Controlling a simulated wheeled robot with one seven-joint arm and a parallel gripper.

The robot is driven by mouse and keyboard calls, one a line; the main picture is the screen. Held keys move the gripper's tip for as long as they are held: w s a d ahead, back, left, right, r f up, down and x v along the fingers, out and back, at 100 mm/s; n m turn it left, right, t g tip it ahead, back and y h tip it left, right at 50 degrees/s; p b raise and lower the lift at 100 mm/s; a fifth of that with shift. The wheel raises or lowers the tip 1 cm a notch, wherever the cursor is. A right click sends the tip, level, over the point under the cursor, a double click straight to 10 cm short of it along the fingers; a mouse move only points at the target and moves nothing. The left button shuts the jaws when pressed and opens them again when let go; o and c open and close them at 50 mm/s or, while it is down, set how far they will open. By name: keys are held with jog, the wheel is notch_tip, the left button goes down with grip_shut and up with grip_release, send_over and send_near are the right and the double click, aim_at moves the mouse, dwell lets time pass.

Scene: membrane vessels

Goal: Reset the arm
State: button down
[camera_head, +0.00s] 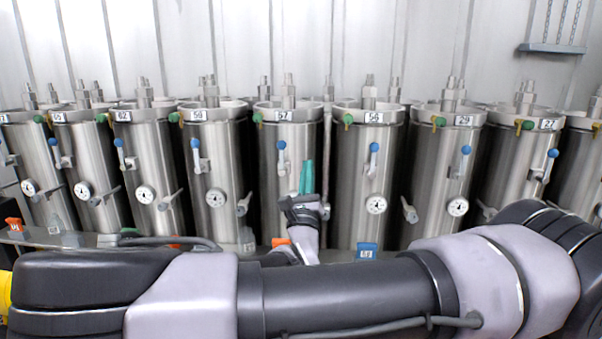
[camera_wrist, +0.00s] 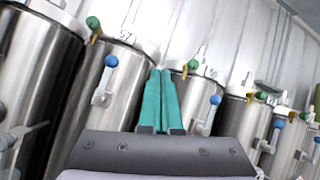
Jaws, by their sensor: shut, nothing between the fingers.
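My gripper (camera_head: 307,177) has teal fingers and stands in front of the vessel labelled 57 (camera_head: 289,160) in the head view. In the wrist view my gripper (camera_wrist: 162,72) points up with its two teal fingers side by side and touching. Nothing shows between them. My arm crosses the bottom of the head view and hides what lies below the vessels.
A row of steel vessels stands behind my gripper, with vessel 56 (camera_head: 367,160) to its right. They carry blue-knobbed valves (camera_head: 374,148), gauges (camera_head: 376,204) and green-handled taps (camera_head: 257,118). Orange (camera_head: 281,242) and blue (camera_head: 366,251) tagged pieces sit low in front. A pale wall (camera_head: 300,40) is behind.

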jog(key=w+d+f+m+g+h, duration=0.1)
jog(key=w+d+m+g+h, duration=0.1)
jog(key=d+m+g+h, duration=0.6)
jog(key=s+d+f+m+g+h, duration=0.1)
jog(key=s+d+f+m+g, duration=0.3)
jog(key=d+m+g, duration=0.45)
jog(key=s+d+f+m+g, duration=0.1)
jog(key=s+d+m+g, duration=0.5)
jog(key=d+m, duration=0.4)
jog(key=s+a+r+m+t+y, duration=0.1)
jog(key=s+r+m+t+y, duration=0.1)
jog(key=r+m+y, duration=0.4)
jog(key=s+a+r+m+t+y, duration=0.2)
jog(key=s+r+m+y, duration=0.3)
jog(key=r+m, duration=0.5)
notch_tip(320, 180, up, 7)
jog(key=shift+a+f+t+y, duration=0.2)
jog(key=shift+t+y, duration=0.35)
jog(key=shift+y, duration=0.55)
